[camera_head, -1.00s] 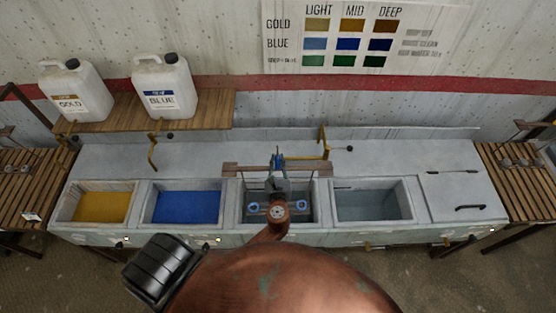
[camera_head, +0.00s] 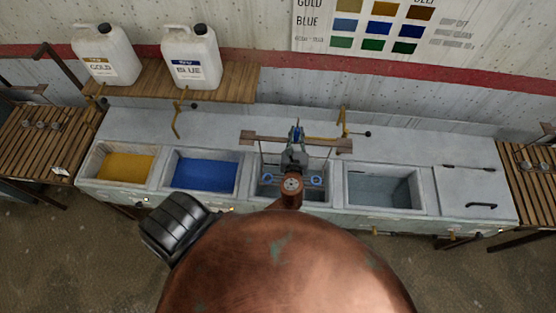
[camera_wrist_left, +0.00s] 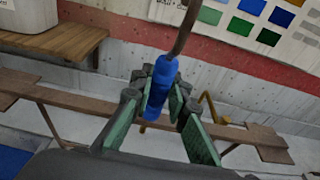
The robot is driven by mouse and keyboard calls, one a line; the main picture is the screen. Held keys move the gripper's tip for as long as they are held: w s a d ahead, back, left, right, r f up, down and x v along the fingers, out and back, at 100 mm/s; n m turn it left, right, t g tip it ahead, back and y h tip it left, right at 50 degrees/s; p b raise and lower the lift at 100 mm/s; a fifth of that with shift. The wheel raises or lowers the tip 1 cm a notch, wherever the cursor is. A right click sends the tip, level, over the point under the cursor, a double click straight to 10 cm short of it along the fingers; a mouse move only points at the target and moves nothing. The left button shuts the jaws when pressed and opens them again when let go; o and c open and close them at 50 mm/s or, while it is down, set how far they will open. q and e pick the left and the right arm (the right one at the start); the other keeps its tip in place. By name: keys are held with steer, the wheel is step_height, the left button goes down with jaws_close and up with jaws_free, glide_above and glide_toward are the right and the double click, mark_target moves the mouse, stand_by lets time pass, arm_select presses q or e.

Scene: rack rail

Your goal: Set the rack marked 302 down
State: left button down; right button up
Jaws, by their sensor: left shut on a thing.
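A rack with a brown wooden crossbar (camera_head: 264,138) hangs above the third basin (camera_head: 324,200), counted from the left. Blue rings (camera_head: 316,181) hang below its bar, partly hidden by my arm. No 302 mark is legible on it. My left gripper (camera_head: 296,142) is shut on the rack's blue upright handle at the middle of the bar. In the left wrist view the green-padded fingers (camera_wrist_left: 162,105) close around the blue handle (camera_wrist_left: 159,88), with the bar (camera_wrist_left: 80,104) behind and below. Whether the rings touch the basin is hidden. My right gripper is not in view.
Left are a yellow-filled basin (camera_head: 125,166) and a blue-filled basin (camera_head: 202,175); right are a grey basin (camera_head: 382,192) and a closed lid (camera_head: 466,190). Slatted tables (camera_head: 38,150) (camera_head: 520,180) flank the counter. Jugs (camera_head: 105,55) stand on a shelf.

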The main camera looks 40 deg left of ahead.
arm_select(q)
steer(key=shift+r, duration=0.25)
steer(key=shift+r, duration=2.4)
